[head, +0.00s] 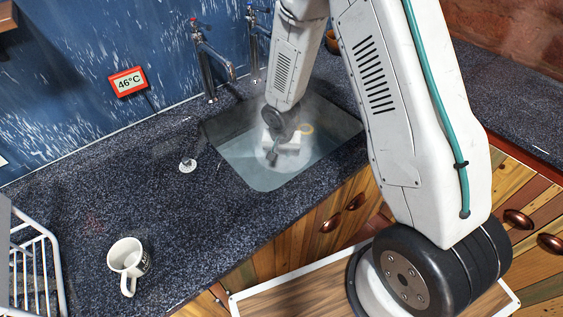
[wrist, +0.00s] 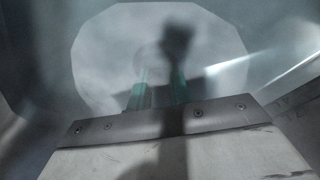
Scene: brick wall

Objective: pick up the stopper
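My gripper (head: 272,155) is down inside the sink (head: 252,177), low over its basin, and looks hazy there. In the wrist view, two teal finger pads (wrist: 159,92) show side by side, but their tips are too blurred to tell open from shut. A dark blurred upright shape (wrist: 178,45) lies beyond the fingers; I cannot tell whether it is a shadow or an object. A small pale round piece with a knob (head: 187,165) lies on the counter left of the sink and may be the stopper. No stopper can be made out in the sink.
The dark speckled counter (head: 85,205) surrounds the sink. Two taps (head: 209,62) stand behind it, against the blue wall. A white mug (head: 127,261) stands at the front left, near a white wire rack (head: 38,262). A red-framed display (head: 128,82) reads 46°C.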

